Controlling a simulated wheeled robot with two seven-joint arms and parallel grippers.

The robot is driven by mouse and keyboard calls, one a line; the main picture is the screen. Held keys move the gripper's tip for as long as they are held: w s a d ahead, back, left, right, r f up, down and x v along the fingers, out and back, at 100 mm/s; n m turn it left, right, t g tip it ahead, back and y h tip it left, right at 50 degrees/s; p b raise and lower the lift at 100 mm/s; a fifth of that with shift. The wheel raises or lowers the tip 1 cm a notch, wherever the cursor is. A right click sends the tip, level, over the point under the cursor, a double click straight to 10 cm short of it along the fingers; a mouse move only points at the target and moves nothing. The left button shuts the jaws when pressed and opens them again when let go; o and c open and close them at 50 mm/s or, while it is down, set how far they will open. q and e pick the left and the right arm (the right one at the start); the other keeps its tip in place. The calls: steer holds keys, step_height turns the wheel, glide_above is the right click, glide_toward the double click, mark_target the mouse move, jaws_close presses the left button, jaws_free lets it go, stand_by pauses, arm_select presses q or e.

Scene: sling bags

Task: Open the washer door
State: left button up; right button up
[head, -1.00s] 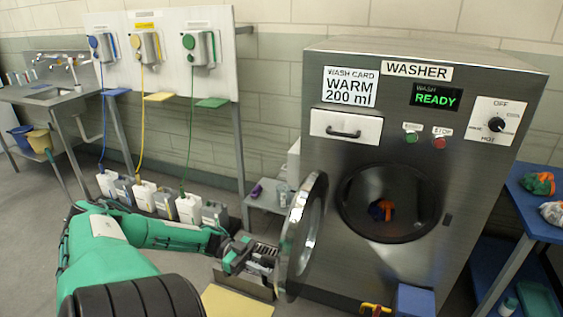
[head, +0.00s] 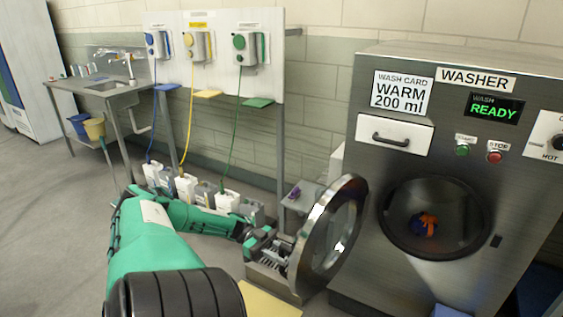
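The washer (head: 345,280) stands on the right with its round door (head: 329,238) swung wide open to the left on its hinge. The drum opening (head: 435,218) is uncovered, and a blue and orange bundle (head: 424,225) lies inside. My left gripper (head: 284,252) is at the left side of the door, close to its rim. Whether its fingers touch the door, and whether they are open or shut, I cannot tell. My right gripper is out of view.
Dispensers on a white panel (head: 270,80) hang at the back, with several jugs (head: 228,201) on the floor below. A small grey table (head: 300,203) stands behind the door. A sink bench (head: 88,92) is at the far left. The floor (head: 50,220) at left is clear.

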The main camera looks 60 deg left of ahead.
arm_select(q)
steer(key=shift+o, duration=0.5)
